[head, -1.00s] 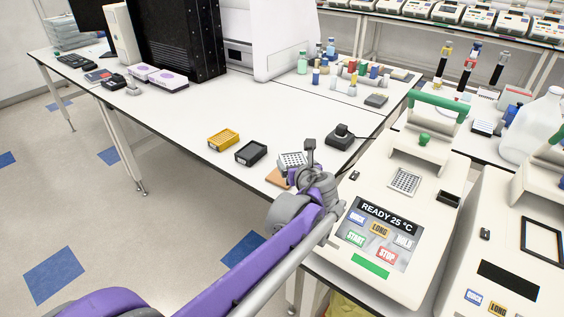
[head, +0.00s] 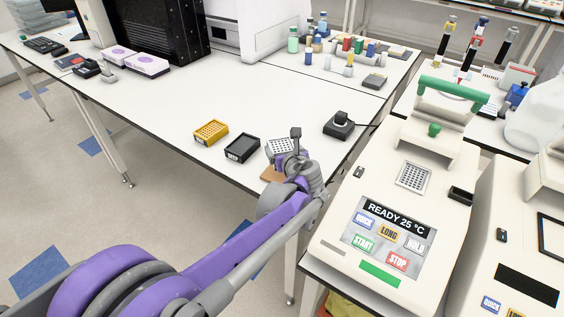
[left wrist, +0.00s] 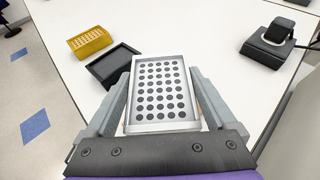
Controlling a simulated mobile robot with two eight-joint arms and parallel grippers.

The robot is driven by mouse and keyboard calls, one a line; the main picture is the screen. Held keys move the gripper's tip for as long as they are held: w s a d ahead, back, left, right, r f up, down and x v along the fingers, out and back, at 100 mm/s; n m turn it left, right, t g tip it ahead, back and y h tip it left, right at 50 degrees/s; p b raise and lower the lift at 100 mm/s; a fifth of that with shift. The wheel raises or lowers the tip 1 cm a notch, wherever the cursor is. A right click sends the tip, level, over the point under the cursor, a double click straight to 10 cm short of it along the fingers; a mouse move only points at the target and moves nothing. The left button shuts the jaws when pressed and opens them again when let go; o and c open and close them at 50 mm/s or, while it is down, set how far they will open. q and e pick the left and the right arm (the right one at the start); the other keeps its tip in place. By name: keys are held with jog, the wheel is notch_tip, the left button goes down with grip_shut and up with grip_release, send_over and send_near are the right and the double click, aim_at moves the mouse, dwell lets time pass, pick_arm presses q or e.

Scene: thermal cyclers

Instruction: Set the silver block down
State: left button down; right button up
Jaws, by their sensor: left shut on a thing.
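The silver block (left wrist: 161,92) has a grid of dark round holes in its top. In the left wrist view it sits between the two fingers of my left gripper (left wrist: 160,112), which is shut on it. In the head view the silver block (head: 281,146) shows at the end of my left arm, over the near edge of the white table, and my left gripper (head: 288,158) partly covers it. A brown pad (head: 270,173) shows just beneath and in front of it. I cannot tell whether the block touches anything below. My right gripper is not in view.
A black tray (head: 242,148) and a yellow rack (head: 210,132) stand left of the block. A black device (head: 339,126) stands to the right. A thermal cycler (head: 398,205) reading READY 25 °C stands nearer right. The table's middle (head: 220,95) is clear.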

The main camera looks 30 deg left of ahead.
pick_arm(q)
jog(key=shift+f, duration=2.45)
grip_release()
jog(key=shift+f+b, duration=0.15)
jog(key=shift+b, duration=0.15)
